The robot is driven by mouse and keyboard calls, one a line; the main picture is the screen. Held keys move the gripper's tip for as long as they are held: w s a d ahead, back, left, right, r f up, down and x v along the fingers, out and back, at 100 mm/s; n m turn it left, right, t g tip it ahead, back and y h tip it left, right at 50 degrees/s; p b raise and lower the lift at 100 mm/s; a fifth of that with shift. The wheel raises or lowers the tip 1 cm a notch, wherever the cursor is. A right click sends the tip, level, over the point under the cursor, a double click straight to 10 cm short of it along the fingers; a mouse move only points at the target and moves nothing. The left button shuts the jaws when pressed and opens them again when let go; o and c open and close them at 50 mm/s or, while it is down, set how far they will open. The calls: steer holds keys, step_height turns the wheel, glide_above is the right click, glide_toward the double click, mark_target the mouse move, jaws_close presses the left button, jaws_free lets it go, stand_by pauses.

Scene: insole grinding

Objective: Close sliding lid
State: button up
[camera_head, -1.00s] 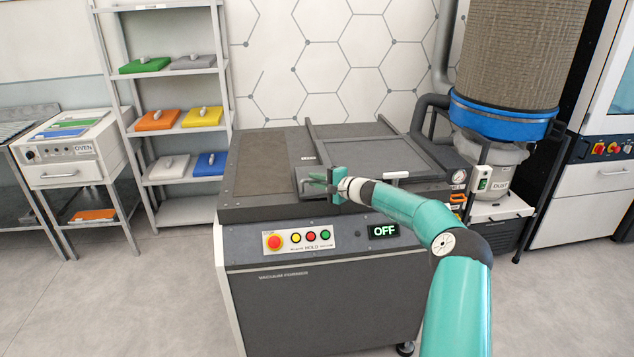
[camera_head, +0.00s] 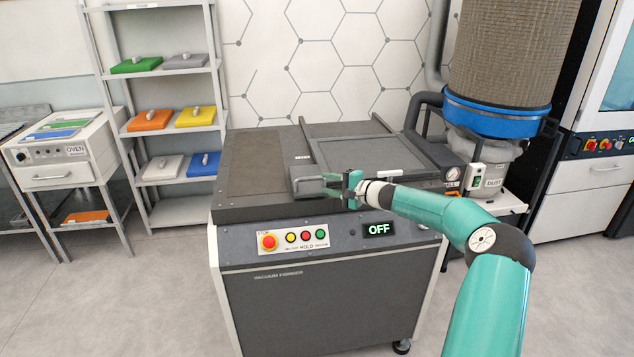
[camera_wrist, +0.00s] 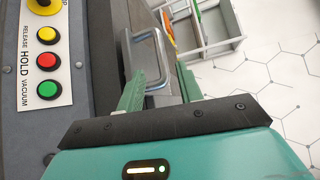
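The vacuum former (camera_head: 320,280) stands in the middle of the head view, with a dark flat lid assembly (camera_head: 303,172) on its top. A grey metal bar handle shows at the lid's front-left part, near my gripper's fingertips; it shows clearly in the wrist view (camera_wrist: 163,60). My gripper (camera_head: 337,184) reaches in from the right above the front edge of the top. In the wrist view my gripper (camera_wrist: 160,92) has its two green fingers apart, with the handle ahead between them and a gap visible. I cannot tell whether the fingers touch the handle. The fingers partly hide the handle in the head view.
A control panel with coloured buttons (camera_head: 293,239) and an OFF display (camera_head: 379,230) sit on the front. A second, pale handle (camera_head: 383,173) is on the right of the top. A dust collector (camera_head: 505,60) stands right, a shelf rack (camera_head: 167,130) and oven (camera_head: 52,172) left.

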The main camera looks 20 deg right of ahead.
steer(key=v, duration=0.6)
steer(key=shift+s+d, duration=0.1)
steer(key=s+a+r+n+g+h, duration=0.1)
steer(key=s+a+n+g, duration=0.3)
steer(key=s+a, duration=0.55)
steer(key=s+a+r+n+g+h, duration=0.2)
steer(key=s+a+n+g, duration=0.25)
steer(key=a, duration=1.05)
steer(key=s+r+n+h, duration=0.2)
steer(key=s+r+h, duration=0.1)
steer(key=s, duration=1.2)
steer(key=s+r+n+h, duration=0.2)
steer(key=s+h, duration=0.1)
steer(key=s, duration=1.2)
steer(key=shift+a+r, duration=0.35)
steer(key=shift+r, duration=0.05)
